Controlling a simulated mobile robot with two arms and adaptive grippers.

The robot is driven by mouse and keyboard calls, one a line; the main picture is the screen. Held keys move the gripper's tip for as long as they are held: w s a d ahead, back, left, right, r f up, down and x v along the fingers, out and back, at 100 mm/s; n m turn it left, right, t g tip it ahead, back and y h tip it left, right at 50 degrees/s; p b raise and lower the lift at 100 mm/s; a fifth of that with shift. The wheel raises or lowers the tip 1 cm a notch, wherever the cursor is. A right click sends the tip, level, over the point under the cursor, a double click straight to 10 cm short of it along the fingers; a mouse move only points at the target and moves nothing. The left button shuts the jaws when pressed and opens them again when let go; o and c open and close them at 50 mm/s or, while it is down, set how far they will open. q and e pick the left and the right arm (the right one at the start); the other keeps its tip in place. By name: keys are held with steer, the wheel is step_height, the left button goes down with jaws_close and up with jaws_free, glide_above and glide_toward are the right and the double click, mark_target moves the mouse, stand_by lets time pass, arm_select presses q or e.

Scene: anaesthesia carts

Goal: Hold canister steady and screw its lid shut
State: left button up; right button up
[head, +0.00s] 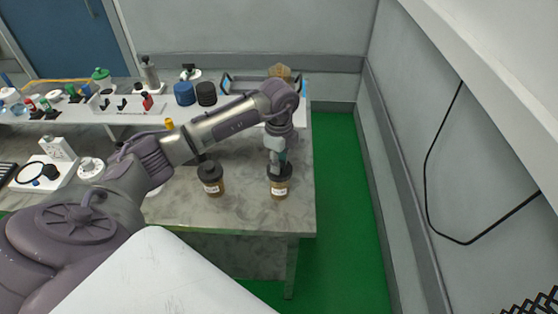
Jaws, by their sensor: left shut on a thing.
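A brown canister (279,189) with a white label and a dark lid (279,170) stands upright near the right front of the grey table. My left gripper (278,164) points straight down over it and is shut on the dark lid. The lid sits at the top of the canister; I cannot tell how tightly. A second brown canister (213,187) with a black lid stands upright to the left, apart from my gripper. My right gripper is not in view.
The table (240,205) is bare around the two canisters, and its right edge is close to the held one. Behind stand a blue jar (184,93), a black jar (206,93) and a tray (234,86). Green floor lies to the right.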

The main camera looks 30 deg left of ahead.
arm_select(q)
steer(key=shift+f+b, duration=0.45)
steer(key=shift+f, duration=0.3)
steer(key=o, duration=1)
steer(key=shift+r, duration=0.3)
step_height(320, 180, up, 11)
steer(key=shift+r, duration=0.2)
